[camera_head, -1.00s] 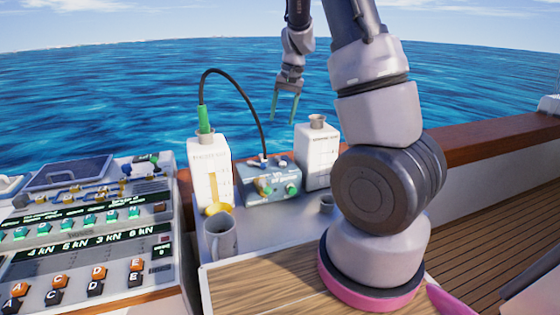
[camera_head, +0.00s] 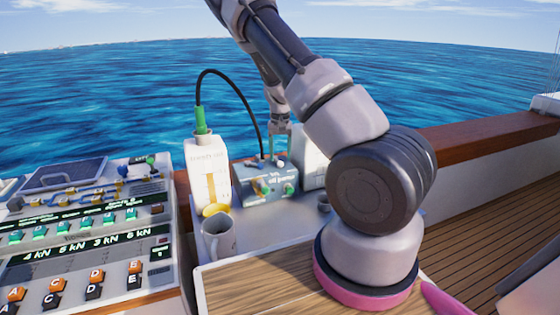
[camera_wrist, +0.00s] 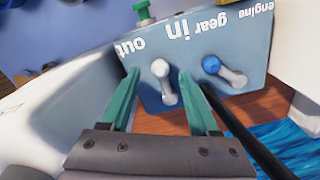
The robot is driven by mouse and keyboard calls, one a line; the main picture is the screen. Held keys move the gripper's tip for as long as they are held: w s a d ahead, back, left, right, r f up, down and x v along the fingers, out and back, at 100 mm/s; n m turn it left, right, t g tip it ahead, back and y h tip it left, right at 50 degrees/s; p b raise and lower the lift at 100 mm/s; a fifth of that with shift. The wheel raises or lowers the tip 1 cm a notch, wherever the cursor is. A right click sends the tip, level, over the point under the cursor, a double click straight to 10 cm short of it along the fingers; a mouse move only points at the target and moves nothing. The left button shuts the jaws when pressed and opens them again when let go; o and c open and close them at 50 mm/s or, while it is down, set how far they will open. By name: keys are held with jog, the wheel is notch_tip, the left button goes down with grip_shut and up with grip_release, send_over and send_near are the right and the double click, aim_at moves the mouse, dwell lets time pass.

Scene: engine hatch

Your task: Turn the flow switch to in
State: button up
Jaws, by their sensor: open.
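The blue-grey pump box (camera_head: 250,187) stands between two white canisters; its top shows upside down in the wrist view (camera_wrist: 262,62). There a switch with a white ball and grey lever (camera_wrist: 164,85) sits near the printed words "in" and "out". A second switch with a blue ball (camera_wrist: 220,70) sits to its right, near "gear" and "engine". My gripper (camera_head: 280,127) is above the back of the box. In the wrist view my gripper (camera_wrist: 158,98) is open, its green fingers on either side of the white-ball switch. Whether they touch it I cannot tell.
A black hose (camera_head: 240,92) arches from the left canister (camera_head: 206,160) to the box and runs close by my right finger in the wrist view. The right canister (camera_head: 312,170) is partly hidden by my arm. A grey mug (camera_head: 219,238) stands in front, and a control panel (camera_head: 85,240) left.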

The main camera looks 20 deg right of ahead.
aim_at(269, 167)
jog(key=shift+f, duration=1.3)
grip_shut()
jog(key=shift+a, duration=0.15)
jog(key=m, duration=0.1)
jog(key=a+m, duration=0.1)
jog(key=m, duration=0.1)
jog(key=a+m, duration=0.1)
jog(key=shift+w+m, duration=0.25)
jog(key=shift+m, duration=0.05)
jog(key=shift+w+a+r+m, duration=0.1)
jog(key=shift+w+a+m, duration=0.25)
jog(key=shift+m, duration=0.7)
jog(key=shift+w+a+m, duration=0.25)
jog(key=shift+a+m, duration=0.2)
jog(key=shift+m, duration=0.6)
